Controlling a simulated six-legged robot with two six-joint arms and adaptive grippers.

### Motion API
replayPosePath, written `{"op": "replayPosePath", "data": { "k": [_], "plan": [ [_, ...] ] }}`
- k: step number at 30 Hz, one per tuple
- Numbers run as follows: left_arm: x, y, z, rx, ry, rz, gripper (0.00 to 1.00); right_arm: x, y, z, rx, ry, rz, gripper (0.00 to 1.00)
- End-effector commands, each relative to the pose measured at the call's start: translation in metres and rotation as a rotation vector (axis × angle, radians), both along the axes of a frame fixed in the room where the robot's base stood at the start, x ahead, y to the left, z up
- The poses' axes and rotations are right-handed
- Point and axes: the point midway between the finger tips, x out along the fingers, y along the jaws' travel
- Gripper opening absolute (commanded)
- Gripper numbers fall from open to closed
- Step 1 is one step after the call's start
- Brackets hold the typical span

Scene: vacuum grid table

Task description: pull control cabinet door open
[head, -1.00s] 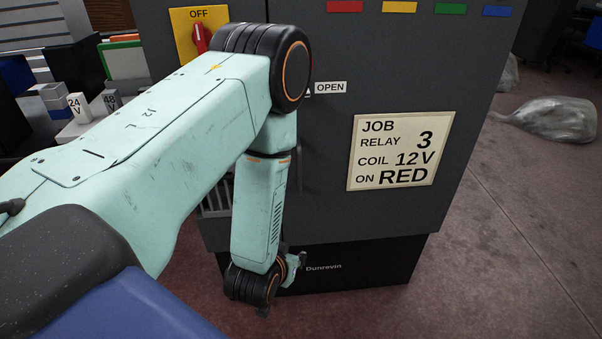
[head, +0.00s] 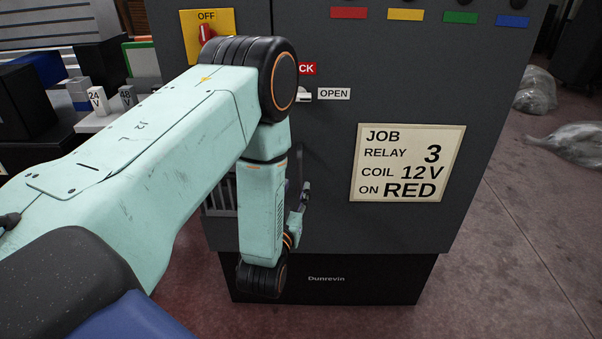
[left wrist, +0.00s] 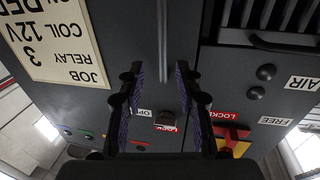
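The dark grey control cabinet door (head: 400,226) stands in front of me and looks closed. Its small latch (head: 304,97) is beside the OPEN label (head: 334,94) and also shows upside down in the left wrist view (left wrist: 168,119). A slim grey upright bar (left wrist: 162,40) runs along the door in the left wrist view. My left gripper (head: 304,190) points up in front of the door, below the latch, partly behind my forearm. In the left wrist view its fingers (left wrist: 158,72) are apart with nothing held; the bar shows between them. I cannot tell the distance to the bar. My right gripper is out of view.
A yellow plate with a red OFF switch (head: 206,36) is at the cabinet's upper left. A job card (head: 407,163) is on the door. Relay blocks (head: 97,99) stand on a table at left. Wrapped bags (head: 578,144) lie at right; the floor between is clear.

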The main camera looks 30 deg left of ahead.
Motion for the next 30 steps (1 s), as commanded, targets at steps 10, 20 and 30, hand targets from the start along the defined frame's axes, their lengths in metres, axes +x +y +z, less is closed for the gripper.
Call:
{"op": "replayPosePath", "data": {
  "k": [10,20,30],
  "plan": [
    [0.045,0.020,-0.001,-0.001,-0.005,0.003,0.35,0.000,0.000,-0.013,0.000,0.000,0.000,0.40],
    [0.069,0.027,0.000,-0.001,0.000,0.004,0.35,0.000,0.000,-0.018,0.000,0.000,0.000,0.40],
    [0.070,0.026,0.000,-0.001,0.001,0.003,0.25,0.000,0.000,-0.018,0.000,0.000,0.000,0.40]
  ]
}}
